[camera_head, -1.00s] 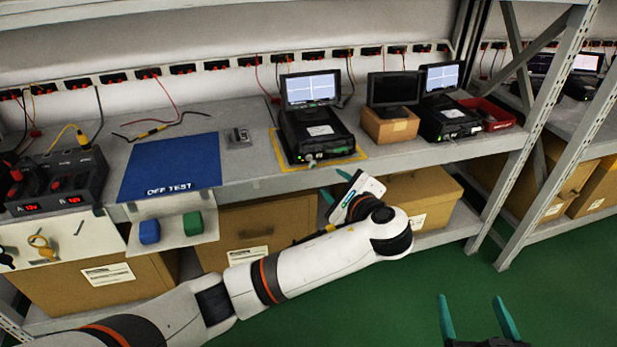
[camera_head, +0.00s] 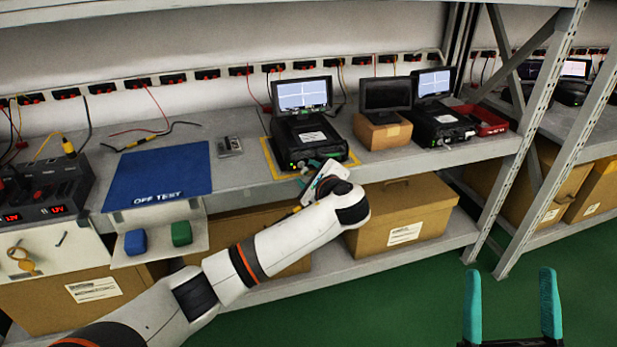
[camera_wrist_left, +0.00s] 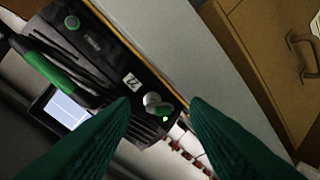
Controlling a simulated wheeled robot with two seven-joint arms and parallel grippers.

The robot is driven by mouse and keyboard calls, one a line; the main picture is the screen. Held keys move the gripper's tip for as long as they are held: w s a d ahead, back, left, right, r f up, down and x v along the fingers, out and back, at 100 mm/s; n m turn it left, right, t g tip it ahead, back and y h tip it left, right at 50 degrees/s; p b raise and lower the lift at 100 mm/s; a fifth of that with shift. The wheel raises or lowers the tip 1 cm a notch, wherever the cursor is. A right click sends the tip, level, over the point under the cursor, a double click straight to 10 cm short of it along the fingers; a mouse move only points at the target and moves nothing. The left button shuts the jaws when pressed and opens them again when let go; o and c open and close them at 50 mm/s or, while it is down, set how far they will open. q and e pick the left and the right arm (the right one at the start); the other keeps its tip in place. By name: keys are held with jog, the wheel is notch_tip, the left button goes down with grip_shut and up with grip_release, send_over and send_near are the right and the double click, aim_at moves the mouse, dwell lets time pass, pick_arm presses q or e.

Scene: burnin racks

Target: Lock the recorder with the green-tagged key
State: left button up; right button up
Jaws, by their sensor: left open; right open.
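The recorder (camera_head: 310,136) is a black box with a lit screen on the shelf, on a yellow-edged mark. In the left wrist view its dark front panel (camera_wrist_left: 97,50) fills the upper left. A silver round lock (camera_wrist_left: 152,99) sits on the panel with a green piece (camera_wrist_left: 163,112) at it, apparently the green-tagged key; its turn is unclear. My left gripper (camera_head: 308,172) is open at the recorder's front edge. In the left wrist view its fingertips (camera_wrist_left: 160,103) lie either side of the lock, with no visible grip. My right gripper (camera_head: 510,275) is open and empty over the floor.
A blue mat (camera_head: 158,178) marked "OFF TEST" lies left of the recorder. A small dark monitor (camera_head: 386,94) on a carton and a second recorder (camera_head: 436,122) stand to its right. Cardboard boxes (camera_head: 405,215) fill the lower shelf. A rack post (camera_head: 540,110) stands at right.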

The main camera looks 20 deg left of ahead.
pick_arm(q)
jog(key=shift+w+a+f, duration=0.1)
jog(key=shift+w+a, duration=0.15)
pick_arm(e)
jog(key=shift+s+r+t, duration=0.25)
jog(key=shift+s+t, duration=0.05)
jog(key=shift+s, duration=0.05)
pick_arm(q)
grip_shut()
pick_arm(e)
jog(key=shift+w, duration=0.1)
